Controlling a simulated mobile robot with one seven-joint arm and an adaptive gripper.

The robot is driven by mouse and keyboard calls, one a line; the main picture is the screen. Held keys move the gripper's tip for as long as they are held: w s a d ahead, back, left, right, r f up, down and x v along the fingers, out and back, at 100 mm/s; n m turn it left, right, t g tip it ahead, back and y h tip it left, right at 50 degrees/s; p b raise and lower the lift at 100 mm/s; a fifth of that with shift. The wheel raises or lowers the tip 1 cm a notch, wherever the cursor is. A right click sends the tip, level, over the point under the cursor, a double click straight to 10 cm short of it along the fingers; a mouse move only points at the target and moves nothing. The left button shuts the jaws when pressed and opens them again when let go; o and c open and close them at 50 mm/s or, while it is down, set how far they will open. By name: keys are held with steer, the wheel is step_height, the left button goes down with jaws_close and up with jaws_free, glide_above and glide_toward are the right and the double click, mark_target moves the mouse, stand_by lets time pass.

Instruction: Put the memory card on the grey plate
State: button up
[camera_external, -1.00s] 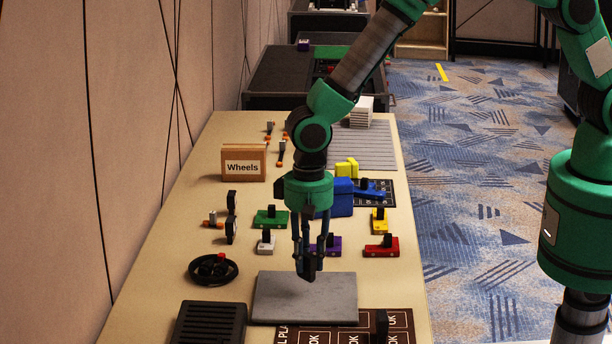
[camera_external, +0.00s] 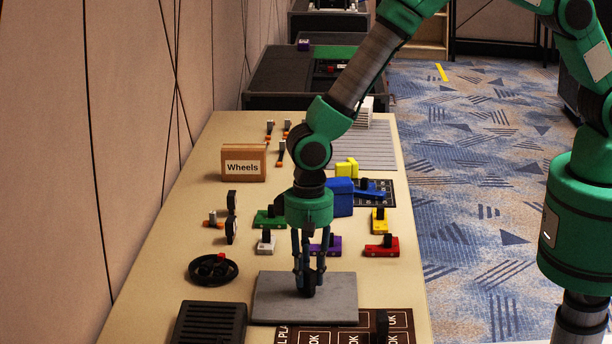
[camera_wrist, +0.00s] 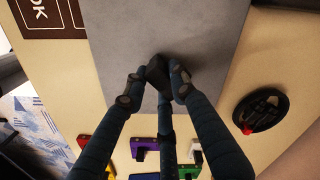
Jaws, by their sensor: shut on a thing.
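The grey plate (camera_external: 335,290) lies flat on the near part of the table, and it fills the upper middle of the wrist view (camera_wrist: 120,45). My gripper (camera_external: 306,287) points down over the plate, its tips very low at or just above the surface. In the wrist view my gripper (camera_wrist: 156,84) is closed around a small dark piece (camera_wrist: 156,67), which seems to be the memory card. Its face is mostly hidden by the fingers. I cannot tell whether it touches the plate.
A black slotted tray (camera_external: 210,324) and a black wheel (camera_external: 214,269) are left of the plate. A brown printed mat (camera_external: 345,332) is in front. White (camera_external: 265,246), purple (camera_external: 333,247), green (camera_external: 268,220) and red (camera_external: 381,250) blocks with black knobs stand behind.

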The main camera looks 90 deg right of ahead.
mark_target(309, 268)
steer(key=o, duration=1)
steer(key=shift+f, duration=0.1)
steer(key=shift+c, duration=0.2)
step_height(309, 268, up, 12)
steer(key=p, duration=0.1)
steer(key=shift+p, duration=0.4)
steer(key=shift+r, duration=0.2)
